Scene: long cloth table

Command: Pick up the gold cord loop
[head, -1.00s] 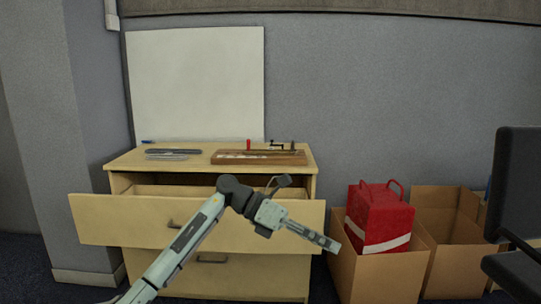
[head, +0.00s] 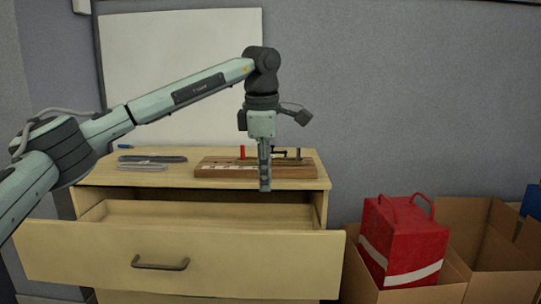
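I cannot make out a gold cord loop in the head view. My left gripper (head: 265,178) points straight down in front of the wooden board (head: 225,171) on the cabinet top. Its fingers show edge-on, so I cannot tell whether they are open or shut. It hides part of the board. The board carries pale squares, a red upright peg (head: 242,152) and dark metal pieces (head: 291,157). My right gripper is not in view.
The wooden cabinet (head: 100,176) has its top drawer (head: 75,257) pulled out; the visible inside looks empty. Dark and grey slim items (head: 152,158) and a blue pen (head: 125,147) lie at the top's left. A red bag (head: 405,235) sits in a cardboard box (head: 365,285) at right.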

